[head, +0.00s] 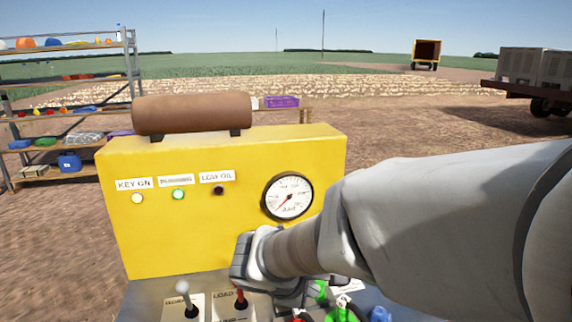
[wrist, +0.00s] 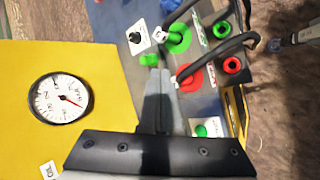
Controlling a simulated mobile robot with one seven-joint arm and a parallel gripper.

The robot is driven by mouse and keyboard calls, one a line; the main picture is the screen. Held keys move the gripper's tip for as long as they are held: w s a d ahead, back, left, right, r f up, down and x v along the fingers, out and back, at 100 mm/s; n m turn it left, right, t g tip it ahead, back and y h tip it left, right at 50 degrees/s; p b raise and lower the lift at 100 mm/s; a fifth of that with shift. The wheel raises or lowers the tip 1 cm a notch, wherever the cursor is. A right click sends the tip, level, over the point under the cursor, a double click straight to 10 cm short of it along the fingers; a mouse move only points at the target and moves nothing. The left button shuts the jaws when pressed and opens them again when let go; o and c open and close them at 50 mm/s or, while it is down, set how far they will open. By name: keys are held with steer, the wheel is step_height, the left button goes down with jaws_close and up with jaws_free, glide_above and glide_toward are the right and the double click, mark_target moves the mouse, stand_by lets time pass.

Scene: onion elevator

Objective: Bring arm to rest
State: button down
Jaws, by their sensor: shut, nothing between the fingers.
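My arm comes in from the right in the head view and reaches down over the front of the yellow control panel (head: 180,235). My gripper (wrist: 158,78) has its two grey fingers together and empty in the wrist view, over the grey lower part of the console. The fingertips are close to a small green part (wrist: 149,60) and a red disc (wrist: 186,80); I cannot tell whether they touch. In the head view the gripper body (head: 262,262) shows, but its fingertips are hard to make out.
A white dial gauge (head: 287,196) sits beside my arm. Levers with a white knob (head: 182,287) and a red handle (head: 241,296) stand on the console. Two lamps are lit; the low oil lamp (head: 218,191) is dark. Shelves (head: 65,95) stand left, a trailer (head: 530,95) right.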

steer(key=s+d+r+m+y, duration=0.2)
steer(key=s+d+r+m, duration=0.2)
steer(key=s+m, duration=0.3)
steer(key=s+d+r+m+g+y+p, duration=0.1)
steer(key=s+d+r+m+y, duration=0.1)
steer(key=s+d+r+m, duration=0.3)
steer(key=s+m, duration=0.2)
steer(key=s, duration=0.2)
steer(key=shift+y, duration=0.3)
